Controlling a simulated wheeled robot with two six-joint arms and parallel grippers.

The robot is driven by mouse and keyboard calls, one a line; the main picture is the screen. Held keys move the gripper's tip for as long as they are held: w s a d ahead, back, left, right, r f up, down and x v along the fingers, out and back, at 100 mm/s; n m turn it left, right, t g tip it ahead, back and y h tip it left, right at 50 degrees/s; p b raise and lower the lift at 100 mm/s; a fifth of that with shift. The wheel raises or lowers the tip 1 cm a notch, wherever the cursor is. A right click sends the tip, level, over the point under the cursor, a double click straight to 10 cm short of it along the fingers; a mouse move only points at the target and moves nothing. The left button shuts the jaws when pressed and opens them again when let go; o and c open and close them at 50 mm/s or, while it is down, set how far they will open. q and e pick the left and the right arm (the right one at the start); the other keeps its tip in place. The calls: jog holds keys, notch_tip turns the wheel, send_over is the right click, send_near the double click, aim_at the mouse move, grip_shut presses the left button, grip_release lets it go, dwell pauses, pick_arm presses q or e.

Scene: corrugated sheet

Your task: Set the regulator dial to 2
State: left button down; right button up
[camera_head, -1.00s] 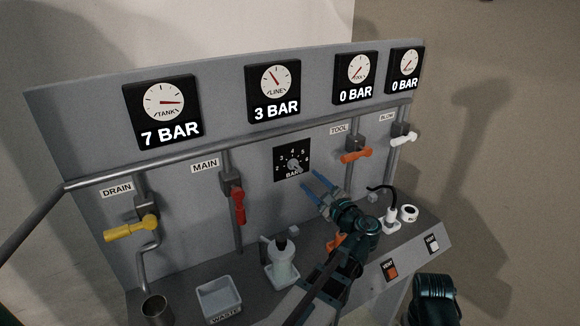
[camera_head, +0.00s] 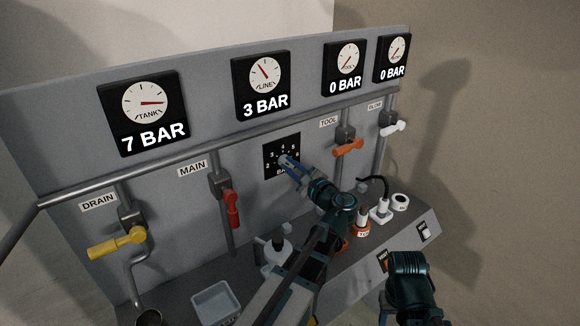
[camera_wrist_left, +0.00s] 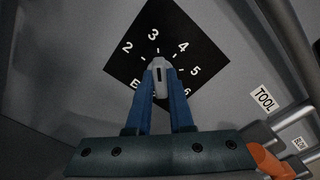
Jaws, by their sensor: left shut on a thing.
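The regulator dial is a grey knob (camera_wrist_left: 159,78) on a black plate (camera_head: 270,153) marked with numbers and BAR. In the left wrist view, the dark mark on the knob points up, closest to the 3. My left gripper (camera_head: 290,165) has its blue fingers shut on the knob, one on each side; it also shows in the left wrist view (camera_wrist_left: 160,88). In the head view the fingers hide much of the dial. The LINE gauge (camera_head: 262,82) reads 3 BAR. Part of my right arm shows at lower right, without its fingers.
A red MAIN valve handle (camera_head: 233,208) is left of the dial and an orange TOOL handle (camera_head: 348,148) is right of it. The shelf below holds a bottle (camera_head: 279,256), a grey tray (camera_head: 215,303) and several small fittings.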

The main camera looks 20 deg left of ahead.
pick_arm(q)
jog(key=shift+n, duration=0.4)
jog(key=n, duration=0.3)
jog(key=shift+s+f+n, duration=0.1)
jog(key=shift+n, duration=2.5)
jog(key=shift+f, duration=0.1)
jog(key=c, duration=0.8)
grip_release()
